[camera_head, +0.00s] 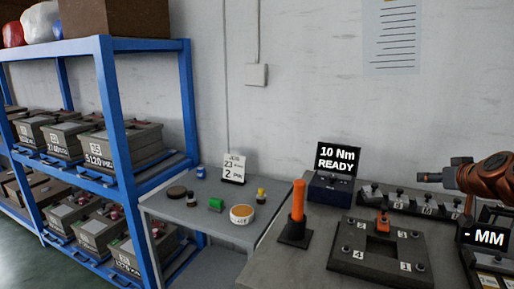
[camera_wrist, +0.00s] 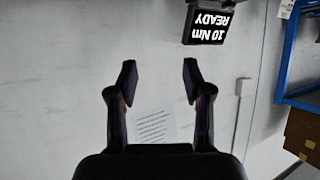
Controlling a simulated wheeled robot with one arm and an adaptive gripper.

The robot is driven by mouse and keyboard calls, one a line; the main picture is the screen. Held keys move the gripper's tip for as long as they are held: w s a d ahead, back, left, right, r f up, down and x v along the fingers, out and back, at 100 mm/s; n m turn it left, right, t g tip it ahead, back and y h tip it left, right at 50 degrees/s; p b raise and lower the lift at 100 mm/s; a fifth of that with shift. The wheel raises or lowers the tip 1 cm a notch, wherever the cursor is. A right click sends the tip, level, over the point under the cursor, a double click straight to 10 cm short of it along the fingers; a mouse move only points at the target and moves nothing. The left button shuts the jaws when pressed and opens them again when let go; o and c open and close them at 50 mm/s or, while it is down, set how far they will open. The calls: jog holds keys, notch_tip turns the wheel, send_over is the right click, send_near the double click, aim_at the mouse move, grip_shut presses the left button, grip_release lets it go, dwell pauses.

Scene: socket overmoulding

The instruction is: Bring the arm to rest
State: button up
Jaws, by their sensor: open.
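My gripper (camera_wrist: 158,80) is open in the wrist view, its two dark fingers spread apart with nothing between them. In the head view my orange arm reaches in at the right edge, above the workbench, with a dark end part pointing left. The fingers cannot be made out clearly there.
A black fixture plate (camera_head: 350,262) with numbered corners lies on the bench. An orange-handled tool (camera_head: 298,200) stands upright beside it. Behind are a "10 Nm READY" display (camera_head: 338,160) and a row of sockets (camera_head: 400,198). A blue shelf (camera_head: 110,95) stands left.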

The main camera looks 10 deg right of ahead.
jog(key=w+a+f+n+g+y, duration=0.1)
jog(key=a+f+n+g+y, duration=0.15)
jog(key=a, duration=0.85)
jog(key=w+a+f+n+g+y, duration=0.1)
jog(key=a+f+y, duration=0.15)
jog(key=a, duration=0.75)
jog(key=s+a+f+g, duration=0.2)
jog(key=s+a+f, duration=0.15)
jog(key=a, duration=0.25)
jog(key=s+a+f+g, duration=0.2)
jog(key=s+a+f, duration=0.15)
jog(key=a, duration=0.35)
jog(key=s+a+f+g+h, duration=0.1)
jog(key=s+a+f+g, duration=0.15)
jog(key=s, duration=0.55)
jog(key=s+a+f+g, duration=0.2)
jog(key=s+f+g, duration=0.15)
jog(key=s, duration=0.45)
jog(key=s+a+f+g+h, duration=0.1)
jog(key=s+a+f+g, duration=0.2)
jog(key=s, duration=0.5)
notch_tip(320, 180, down, 12)
jog(key=w+r+t+b, duration=0.1)
jog(key=w+b, duration=0.1)
jog(key=b, duration=0.8)
notch_tip(320, 180, up, 26)
jog(key=s+t+p, duration=0.1)
jog(key=p, duration=2.4)
jog(key=shift+d, duration=0.25)
